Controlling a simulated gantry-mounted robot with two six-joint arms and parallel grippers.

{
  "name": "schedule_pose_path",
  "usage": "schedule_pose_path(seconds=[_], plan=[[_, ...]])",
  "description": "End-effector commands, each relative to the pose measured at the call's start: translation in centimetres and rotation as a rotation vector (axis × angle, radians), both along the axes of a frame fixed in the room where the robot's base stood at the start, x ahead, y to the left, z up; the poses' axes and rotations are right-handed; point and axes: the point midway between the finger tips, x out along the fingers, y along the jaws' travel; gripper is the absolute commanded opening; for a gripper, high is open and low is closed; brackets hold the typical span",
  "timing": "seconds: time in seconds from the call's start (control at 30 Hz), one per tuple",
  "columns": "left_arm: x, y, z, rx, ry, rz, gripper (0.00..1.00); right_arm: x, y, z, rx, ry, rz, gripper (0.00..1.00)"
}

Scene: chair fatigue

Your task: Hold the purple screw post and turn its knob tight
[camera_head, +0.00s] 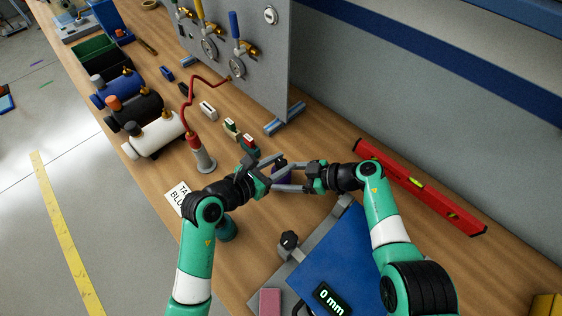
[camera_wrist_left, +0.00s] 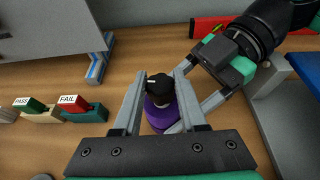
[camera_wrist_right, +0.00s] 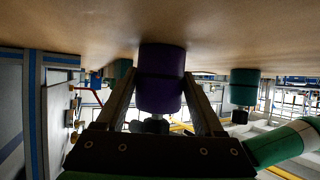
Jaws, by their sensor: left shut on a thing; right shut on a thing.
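The purple screw post (camera_wrist_left: 160,112) stands on the wooden bench, with its black knob (camera_wrist_left: 159,86) on top. In the head view it is mostly hidden between my grippers. My left gripper (camera_head: 277,165) is shut on the black knob from above, one finger on each side, as the left wrist view shows. My right gripper (camera_head: 279,178) reaches in low from the right and is shut on the purple post's body. The right wrist view appears upside down, with the purple post (camera_wrist_right: 160,75) between its fingers and the knob below, partly hidden.
A teal post (camera_wrist_right: 244,85) with a dark knob stands nearby. A blue plate (camera_head: 335,262) with a 0 mm display lies in front. A red level (camera_head: 420,188) lies at right.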

Motion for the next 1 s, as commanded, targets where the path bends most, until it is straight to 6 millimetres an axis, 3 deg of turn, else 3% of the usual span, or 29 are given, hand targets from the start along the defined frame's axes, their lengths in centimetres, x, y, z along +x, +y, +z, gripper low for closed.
schedule_pose_path(seconds=[0.4, 1.0], plan=[[0.15, 0.15, -0.13, -0.001, 0.006, -0.352, 0.00, -0.05, 0.06, -0.03, 0.000, 0.000, 0.002, 0.39], [0.21, 0.23, -0.31, 0.003, 0.002, -0.570, 0.00, -0.13, 0.13, -0.03, 0.002, 0.002, 0.006, 0.39]])
